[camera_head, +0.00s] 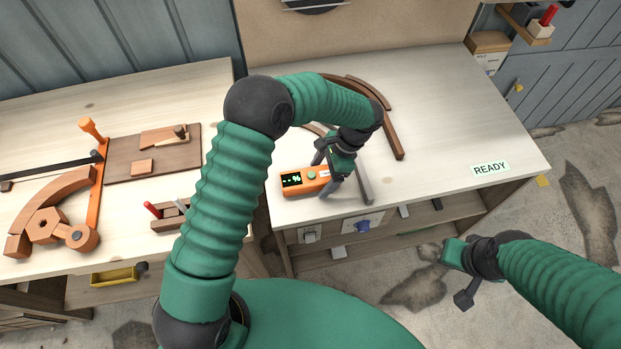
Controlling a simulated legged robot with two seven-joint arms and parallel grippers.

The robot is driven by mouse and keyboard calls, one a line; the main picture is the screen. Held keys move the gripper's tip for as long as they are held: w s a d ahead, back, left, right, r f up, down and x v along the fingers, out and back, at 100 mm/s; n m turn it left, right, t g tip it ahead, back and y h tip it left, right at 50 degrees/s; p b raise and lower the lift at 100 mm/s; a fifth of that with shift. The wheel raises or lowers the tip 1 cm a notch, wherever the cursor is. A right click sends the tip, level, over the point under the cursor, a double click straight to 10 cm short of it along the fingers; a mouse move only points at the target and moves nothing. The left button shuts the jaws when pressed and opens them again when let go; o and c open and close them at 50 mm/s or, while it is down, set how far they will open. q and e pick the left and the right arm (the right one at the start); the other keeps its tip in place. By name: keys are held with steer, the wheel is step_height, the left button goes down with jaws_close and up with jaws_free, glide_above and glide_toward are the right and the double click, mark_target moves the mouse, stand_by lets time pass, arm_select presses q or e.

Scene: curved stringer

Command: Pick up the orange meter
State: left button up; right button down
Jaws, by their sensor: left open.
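The orange meter (294,187), with a dark display and a green button, lies on the right-hand workbench near its front edge. My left gripper (331,187) is open and points down at the right end of the meter. Its fingers hide part of that end, and I cannot tell whether they touch it. My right gripper (457,277) is off the bench at lower right, over the floor, and I cannot tell how far its jaws are apart.
A grey bar (362,179) lies just right of the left gripper. Curved brown wooden strips (393,138) lie behind it. A READY label (490,169) is at the bench's right, with clear bench around. The left bench (60,125) holds an orange clamp (97,190) and wooden parts.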

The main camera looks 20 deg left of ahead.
arm_select(q)
steer(key=shift+a, duration=0.1)
steer(key=c, duration=1.3)
steer(key=shift+c, duration=0.7)
steer(key=shift+r, duration=0.1)
